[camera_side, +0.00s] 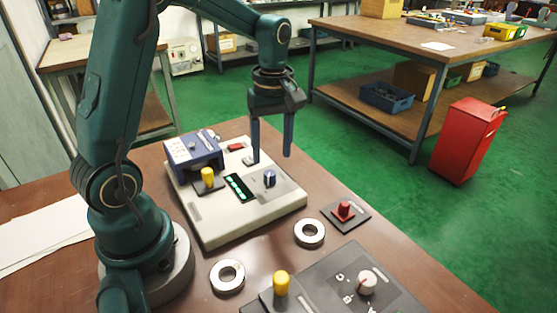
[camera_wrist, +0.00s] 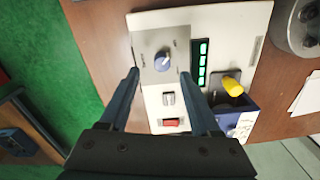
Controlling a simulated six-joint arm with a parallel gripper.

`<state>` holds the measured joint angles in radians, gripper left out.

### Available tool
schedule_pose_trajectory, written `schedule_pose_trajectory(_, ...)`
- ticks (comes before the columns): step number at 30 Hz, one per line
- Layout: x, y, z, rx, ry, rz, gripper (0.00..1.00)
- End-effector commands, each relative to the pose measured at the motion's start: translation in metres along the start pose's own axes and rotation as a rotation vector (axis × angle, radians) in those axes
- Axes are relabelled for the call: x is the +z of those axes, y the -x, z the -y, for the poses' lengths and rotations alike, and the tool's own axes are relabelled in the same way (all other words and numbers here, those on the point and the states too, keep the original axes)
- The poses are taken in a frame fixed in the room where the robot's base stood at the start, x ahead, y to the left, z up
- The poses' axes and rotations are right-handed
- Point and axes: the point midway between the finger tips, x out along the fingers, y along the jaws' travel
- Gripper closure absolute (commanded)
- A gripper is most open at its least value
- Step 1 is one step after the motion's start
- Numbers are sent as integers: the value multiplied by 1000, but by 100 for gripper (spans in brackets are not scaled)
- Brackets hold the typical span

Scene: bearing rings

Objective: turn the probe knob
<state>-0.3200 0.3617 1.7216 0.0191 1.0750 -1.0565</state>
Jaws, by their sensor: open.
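A blue knob (camera_side: 270,179) stands on a grey plate of the pale tester box; it is likely the probe knob, but I cannot read its label. In the wrist view the knob (camera_wrist: 162,62) shows a light pointer mark and lies just beyond and between my fingertips. My gripper (camera_side: 271,157) points down above the plate, with its two fingers apart and nothing between them. It also shows in the wrist view (camera_wrist: 160,75). The box's display (camera_side: 240,187) is lit green.
On the box are a yellow-topped part (camera_side: 208,178), a blue block (camera_side: 193,153) and a red switch (camera_wrist: 172,122). Two metal rings (camera_side: 309,233) (camera_side: 228,276), a red knob (camera_side: 343,210) and a dark panel (camera_side: 330,278) with a pale knob (camera_side: 366,282) lie in front.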

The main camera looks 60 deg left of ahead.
Motion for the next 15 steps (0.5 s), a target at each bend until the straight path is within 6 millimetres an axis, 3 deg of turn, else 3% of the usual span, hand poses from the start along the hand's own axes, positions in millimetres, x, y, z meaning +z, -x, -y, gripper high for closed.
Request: schedule_pose_trajectory(15,-1,-53,3,-13,7,7,36)
